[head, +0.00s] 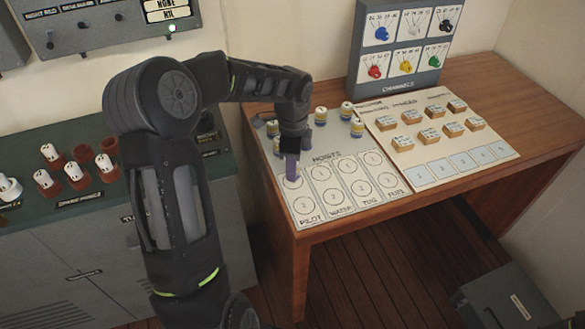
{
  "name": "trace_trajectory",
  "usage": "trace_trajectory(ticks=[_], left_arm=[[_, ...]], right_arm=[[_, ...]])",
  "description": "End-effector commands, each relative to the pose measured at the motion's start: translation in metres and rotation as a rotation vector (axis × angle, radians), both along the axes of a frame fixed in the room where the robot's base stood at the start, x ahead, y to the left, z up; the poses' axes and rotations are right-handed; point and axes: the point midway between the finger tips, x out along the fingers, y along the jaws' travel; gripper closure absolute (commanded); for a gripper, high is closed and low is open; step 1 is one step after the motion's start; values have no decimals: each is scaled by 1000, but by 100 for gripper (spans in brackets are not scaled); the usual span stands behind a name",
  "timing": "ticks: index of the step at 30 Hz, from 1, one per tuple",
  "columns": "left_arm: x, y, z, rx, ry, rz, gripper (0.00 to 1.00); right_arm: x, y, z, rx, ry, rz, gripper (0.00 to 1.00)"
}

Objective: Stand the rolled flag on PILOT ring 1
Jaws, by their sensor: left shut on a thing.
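The HOISTS sheet (312,215) lies on the wooden desk, with columns of rings marked PILOT, WATER, TUG and FUEL. My left gripper (291,151) points down over the far end of the PILOT column. It is shut on a purple upright roll, the rolled flag (291,170). The roll's lower end overlaps PILOT ring 1 (294,184), the far ring of that column, and hides part of it. I cannot tell whether the roll touches the sheet. My right gripper is not in view.
Several banded rolls (320,116) stand behind the sheet, close to my left gripper. A card with small wooden blocks (433,137) lies to the right. A grey CHANNELS panel (400,83) stands at the back. A green-topped cabinet (35,215) with cups is at left.

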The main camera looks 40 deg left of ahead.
Motion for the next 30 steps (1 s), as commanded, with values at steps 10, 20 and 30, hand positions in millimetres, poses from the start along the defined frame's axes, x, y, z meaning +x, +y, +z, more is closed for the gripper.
trace_trajectory(ticks=[10, 20, 30], left_arm=[[0, 0, -16, 0, -1, 0, 100], [0, 0, -19, 0, 0, 0, 55], [0, 0, -19, 0, 0, 0, 45]], right_arm=[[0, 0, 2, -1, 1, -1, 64], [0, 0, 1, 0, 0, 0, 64], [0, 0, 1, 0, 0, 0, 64]])
